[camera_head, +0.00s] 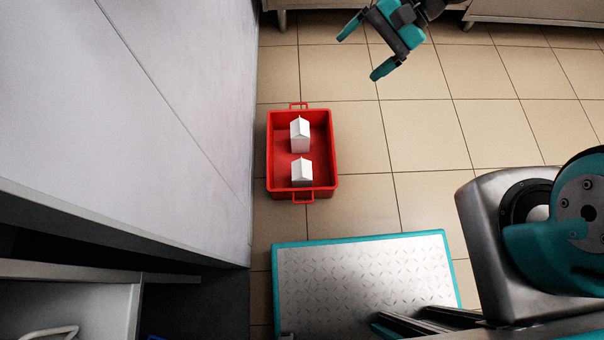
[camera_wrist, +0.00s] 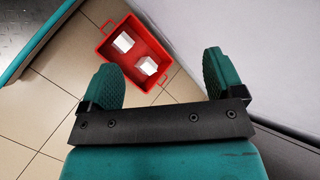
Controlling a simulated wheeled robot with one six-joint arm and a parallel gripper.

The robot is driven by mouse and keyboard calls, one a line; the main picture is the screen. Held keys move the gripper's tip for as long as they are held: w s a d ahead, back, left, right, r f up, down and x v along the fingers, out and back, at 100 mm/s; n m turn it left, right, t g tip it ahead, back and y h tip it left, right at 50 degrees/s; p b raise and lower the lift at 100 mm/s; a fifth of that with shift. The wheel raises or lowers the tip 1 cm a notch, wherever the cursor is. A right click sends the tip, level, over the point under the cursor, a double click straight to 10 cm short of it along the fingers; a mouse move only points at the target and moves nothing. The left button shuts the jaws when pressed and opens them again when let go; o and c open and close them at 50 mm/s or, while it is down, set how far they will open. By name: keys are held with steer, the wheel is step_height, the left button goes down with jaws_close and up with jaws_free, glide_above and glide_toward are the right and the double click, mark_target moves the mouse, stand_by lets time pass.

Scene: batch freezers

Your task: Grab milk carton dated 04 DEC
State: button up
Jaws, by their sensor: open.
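Two white milk cartons stand upright in a red crate (camera_head: 333,150) on the floor. One carton (camera_head: 300,136) is toward the far end and the other carton (camera_head: 302,174) is toward the near end. No date can be read on either. The wrist view shows one carton (camera_wrist: 123,42) and the other carton (camera_wrist: 148,65) in the crate (camera_wrist: 107,67), beyond the fingers. My gripper (camera_head: 362,47) is open and empty, above and to the right of the crate in the head view. Its two teal fingers (camera_wrist: 160,82) are wide apart in the wrist view.
A tall grey-white cabinet wall (camera_head: 190,90) stands close along the crate's left side. Metal furniture (camera_head: 540,10) lines the back. An open white drawer or compartment (camera_head: 70,305) is at lower left. The tiled floor (camera_head: 430,130) right of the crate is clear.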

step_height(320, 180, down, 26)
steer(key=d+r+m+y+b, duration=0.1)
steer(key=d+m+y+b, duration=0.15)
steer(key=m+b, duration=0.6)
steer(key=m+t+y+b, duration=0.2)
steer(key=m+t+b, duration=0.15)
steer(key=b, duration=0.55)
glide_toward(303, 167)
steer(key=shift+m+g, duration=0.35)
steer(key=shift+m, duration=0.05)
steer(key=b+x, duration=0.5)
steer(key=x, duration=0.1)
steer(key=shift+w+a+f+b, duration=0.1)
steer(key=shift+w+f+b, duration=0.1)
steer(key=shift+b, duration=0.1)
steer(key=shift+a, duration=0.5)
steer(key=b+x, duration=0.4)
steer(key=shift+d+f, duration=0.1)
steer(key=shift+f, duration=0.25)
steer(key=shift+a+b, duration=0.3)
steer(key=shift+a, duration=0.25)
steer(key=c, duration=1.2)
steer(key=shift+c, duration=1.2)
steer(key=shift+r, duration=0.1)
